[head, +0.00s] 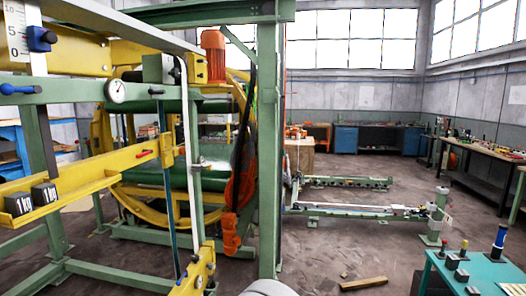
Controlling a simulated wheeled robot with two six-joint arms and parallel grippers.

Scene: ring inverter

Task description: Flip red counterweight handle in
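A small red handle (146,153) sits on the upper side of a yellow beam (105,163) in the left half of the head view. It lies nearly flat along the beam, left of the yellow bracket where the beam meets a post. Two dark blocks marked "1 kg" (45,194) stand on the yellow tray (75,196) at lower left. Neither of my grippers is in view. A rounded pale grey shape at the bottom middle edge is cut off, and I cannot tell what it is.
A green upright post (269,150) and a frame with yellow rings stand around the beam. A dial gauge (115,91) is above it. A teal table (470,275) with knobs is at lower right. A wooden piece (363,284) lies on otherwise open floor in the middle.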

